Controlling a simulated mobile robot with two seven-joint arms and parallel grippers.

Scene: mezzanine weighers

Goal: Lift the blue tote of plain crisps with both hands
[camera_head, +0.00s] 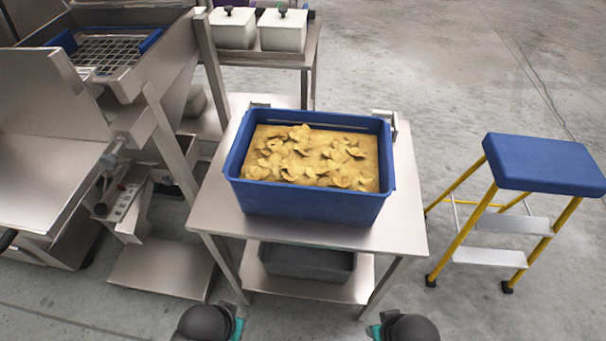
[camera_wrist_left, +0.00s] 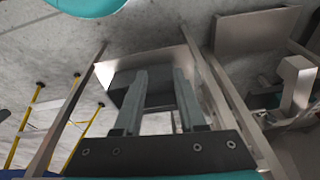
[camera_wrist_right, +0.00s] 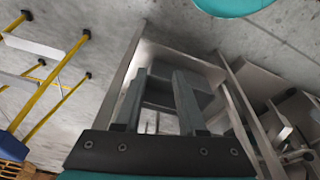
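The blue tote (camera_head: 305,205) stands level on the steel table in the head view. It is filled with yellow plain crisps (camera_head: 310,158). Its rim is clear all round, and no gripper touches it. In the head view only the dark, teal-trimmed ends of my arms show at the bottom edge, in front of the table. My left gripper (camera_wrist_left: 160,72) is open and empty in the left wrist view. My right gripper (camera_wrist_right: 160,72) is open and empty in the right wrist view. Both wrist views look past the fingers towards the table's lower part.
The steel table (camera_head: 222,210) has a grey crate (camera_head: 308,264) on its lower shelf. A blue-topped step stool (camera_head: 545,163) with yellow legs stands at the right. Steel machinery (camera_head: 50,150) is close on the left. White lidded boxes (camera_head: 283,32) stand on a bench behind.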

